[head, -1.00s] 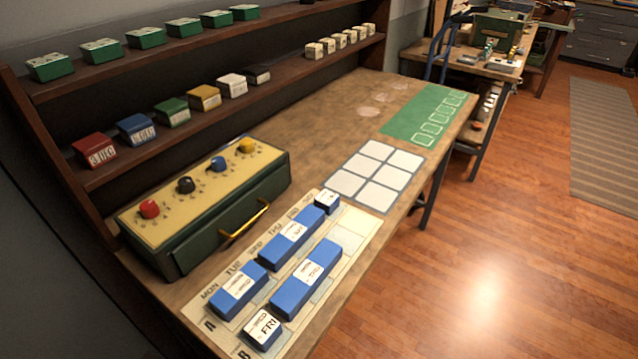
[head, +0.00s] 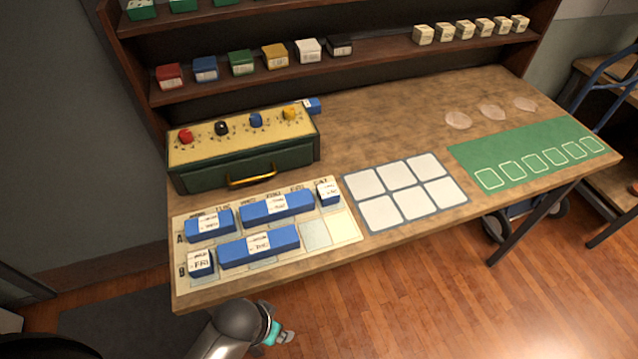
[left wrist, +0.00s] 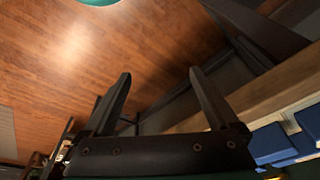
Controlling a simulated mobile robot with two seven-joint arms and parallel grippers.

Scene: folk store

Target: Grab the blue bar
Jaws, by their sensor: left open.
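Several blue bars with white labels lie on a cream weekday chart (head: 345,228) at the table's front left. Row A has a shorter blue bar (head: 222,229), a long blue bar (head: 256,212) and a small blue block (head: 328,199). Row B has a block labelled FRI (head: 200,264) and a long blue bar (head: 235,256). Another small blue block (head: 312,105) sits behind the green box. My left gripper (left wrist: 160,80) is open and empty over the floor by the table edge; blue pieces (left wrist: 270,145) show at its lower right. My right gripper is not seen.
A green box (head: 245,157) with knobs and a brass handle stands behind the chart. A white-square grid (head: 403,207) and a green mat (head: 545,172) lie to the right. Shelves (head: 375,54) with small boxes rise behind. The table's middle is clear.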

